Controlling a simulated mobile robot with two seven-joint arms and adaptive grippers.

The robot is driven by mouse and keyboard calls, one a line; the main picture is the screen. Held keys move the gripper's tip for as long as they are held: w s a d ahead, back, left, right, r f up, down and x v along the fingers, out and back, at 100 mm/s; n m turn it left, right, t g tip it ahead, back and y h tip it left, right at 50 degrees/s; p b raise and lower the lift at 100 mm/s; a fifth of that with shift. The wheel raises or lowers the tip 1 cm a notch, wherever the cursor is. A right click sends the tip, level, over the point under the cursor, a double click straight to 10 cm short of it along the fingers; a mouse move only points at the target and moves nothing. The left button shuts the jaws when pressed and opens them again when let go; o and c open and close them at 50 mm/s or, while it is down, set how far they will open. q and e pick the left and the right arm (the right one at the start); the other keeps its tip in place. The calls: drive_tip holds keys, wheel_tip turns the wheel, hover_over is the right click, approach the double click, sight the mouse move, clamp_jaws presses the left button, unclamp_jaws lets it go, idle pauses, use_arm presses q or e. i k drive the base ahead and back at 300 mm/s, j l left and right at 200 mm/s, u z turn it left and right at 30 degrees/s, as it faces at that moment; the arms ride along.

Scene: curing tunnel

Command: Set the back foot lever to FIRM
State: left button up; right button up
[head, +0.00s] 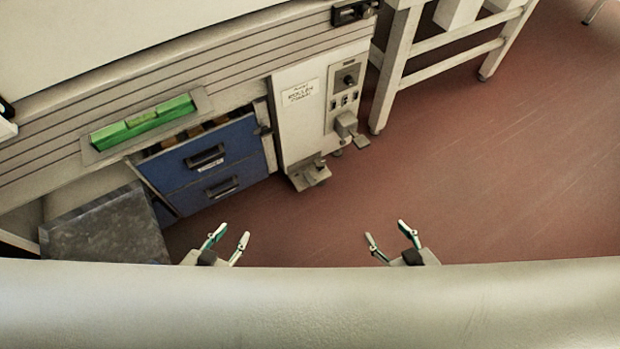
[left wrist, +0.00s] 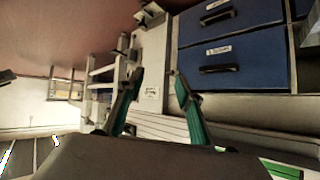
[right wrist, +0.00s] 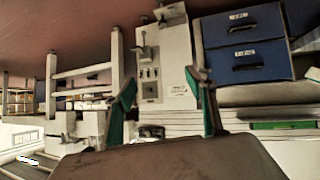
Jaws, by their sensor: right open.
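Two foot levers stick out low on the pale roller cabinet (head: 303,115). One grey lever (head: 310,174) is at the cabinet's near foot, and another lever (head: 348,127) is on its right side below a control panel. I cannot tell their settings or read a FIRM mark. The right wrist view shows levers at the top (right wrist: 166,13) and left (right wrist: 143,50) of the cabinet. My left gripper (head: 233,232) is open and empty, near the bottom of the head view, apart from the levers. My right gripper (head: 386,231) is also open and empty, below and right of them.
A blue two-drawer unit (head: 212,165) stands left of the cabinet. A grey metal plate or box (head: 106,230) is at the far left. A pale-framed table (head: 400,55) stands to the right, behind. The red floor (head: 480,180) between is clear.

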sight(307, 176)
drive_tip(key=i+l, duration=0.2)
drive_tip(key=l, duration=0.2)
drive_tip(key=i+l, duration=0.45)
drive_tip(key=l, duration=0.3)
drive_tip(key=i+l, duration=0.25)
drive_tip(key=l+z, duration=0.05)
drive_tip(key=l, duration=0.05)
